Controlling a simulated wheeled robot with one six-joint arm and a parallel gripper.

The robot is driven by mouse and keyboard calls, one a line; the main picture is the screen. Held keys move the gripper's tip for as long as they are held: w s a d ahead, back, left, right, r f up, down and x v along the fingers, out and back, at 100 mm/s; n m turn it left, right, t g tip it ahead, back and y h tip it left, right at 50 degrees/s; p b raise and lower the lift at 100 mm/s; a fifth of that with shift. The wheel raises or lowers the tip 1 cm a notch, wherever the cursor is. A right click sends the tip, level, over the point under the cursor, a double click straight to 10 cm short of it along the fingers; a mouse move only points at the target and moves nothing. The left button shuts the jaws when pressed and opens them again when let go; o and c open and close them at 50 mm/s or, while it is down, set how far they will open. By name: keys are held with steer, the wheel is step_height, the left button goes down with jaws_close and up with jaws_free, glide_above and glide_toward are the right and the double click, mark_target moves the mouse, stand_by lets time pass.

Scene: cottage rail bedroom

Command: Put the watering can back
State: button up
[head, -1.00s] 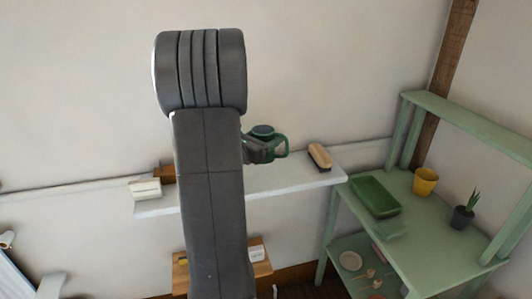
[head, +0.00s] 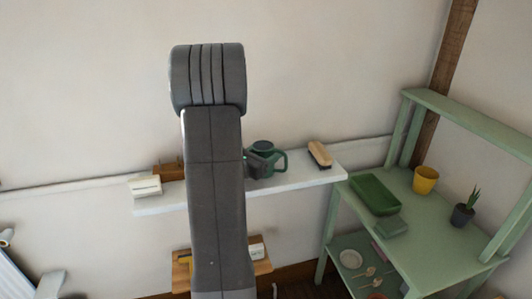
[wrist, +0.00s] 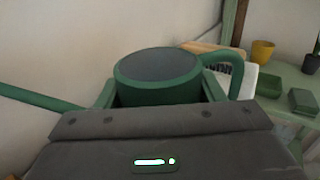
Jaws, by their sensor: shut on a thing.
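The green watering can (head: 264,147) is at the white wall shelf (head: 300,177), just right of my arm in the head view. Its handle points right. In the wrist view the can (wrist: 158,78) is upright, with its spout to the left and handle to the right. My gripper (head: 258,163) is shut on the can; in the wrist view its dark body (wrist: 160,135) covers the can's lower part. I cannot tell whether the can's base touches the shelf.
A wooden brush (head: 319,154) lies on the shelf to the right. A white box (head: 145,186) and a brown block (head: 170,172) are on its left. A green bench (head: 415,215) with a green tray (head: 375,195), yellow pot (head: 425,180) and potted plant (head: 463,213) stands at right.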

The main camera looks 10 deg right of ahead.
steer(key=o, duration=1.3)
steer(key=shift+c, duration=0.2)
steer(key=shift+r+p, duration=0.25)
steer(key=shift+p, duration=0.15)
steer(key=b+v, duration=0.1)
steer(key=v, duration=1.1)
steer(key=shift+f, duration=0.1)
